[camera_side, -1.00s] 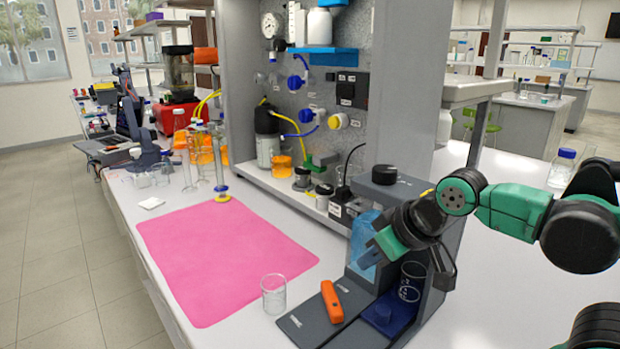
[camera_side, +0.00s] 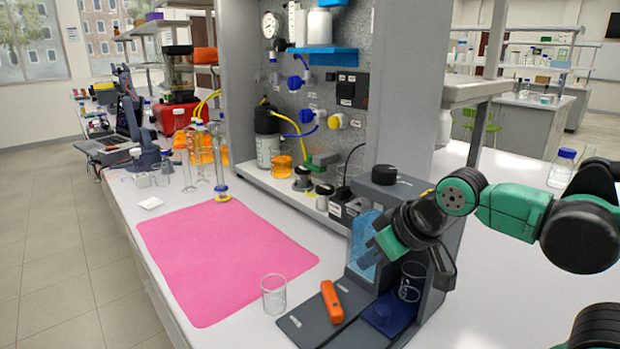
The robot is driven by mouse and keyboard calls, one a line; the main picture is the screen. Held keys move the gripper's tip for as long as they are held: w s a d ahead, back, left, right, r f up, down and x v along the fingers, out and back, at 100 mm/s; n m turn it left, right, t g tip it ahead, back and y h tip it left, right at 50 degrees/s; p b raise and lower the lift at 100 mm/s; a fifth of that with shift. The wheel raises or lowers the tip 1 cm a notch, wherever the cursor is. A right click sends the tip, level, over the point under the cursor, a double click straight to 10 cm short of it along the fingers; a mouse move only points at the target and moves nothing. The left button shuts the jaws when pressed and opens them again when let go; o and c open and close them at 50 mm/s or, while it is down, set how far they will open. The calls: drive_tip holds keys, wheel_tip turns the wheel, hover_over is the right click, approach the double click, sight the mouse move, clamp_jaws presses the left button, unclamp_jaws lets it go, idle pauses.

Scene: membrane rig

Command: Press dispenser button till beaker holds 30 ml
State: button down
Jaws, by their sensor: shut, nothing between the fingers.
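The dispenser (camera_side: 378,220) is a dark grey unit with a black cap on top and a translucent blue tank, at the front right. A clear beaker (camera_side: 411,282) stands in its lower bay, partly behind my gripper; I cannot read its level. My gripper (camera_side: 440,272) is at the front of the dispenser with its fingers pointing down, close to the beaker, shut and empty. The button is not clearly seen; my gripper covers part of the dispenser front, and I cannot tell whether it touches the button. A second clear beaker (camera_side: 274,294) stands on the bench, left of the dispenser.
An orange tool (camera_side: 332,302) lies on the grey base plate (camera_side: 305,326). A pink mat (camera_side: 225,258) covers the bench to the left and is bare. A grey panel rig (camera_side: 345,60) with valves, tubing and bottles stands behind. Glassware stands at the far left.

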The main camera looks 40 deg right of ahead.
idle(0.4)
wheel_tip(320, 180, up, 25)
drive_tip(key=s+d+m+t+y, duration=0.15)
drive_tip(key=d+m, duration=0.45)
drive_tip(key=m, duration=0.7)
drive_tip(key=s+d+m, duration=0.2)
drive_tip(key=d+m, duration=0.3)
drive_tip(key=m, duration=0.7)
drive_tip(key=shift+y, duration=0.25)
wheel_tip(320, 180, down, 5)
drive_tip(key=shift+a+f, duration=0.15)
drive_tip(key=shift+f, duration=4.4)
drive_tip(key=shift+f, duration=0.15)
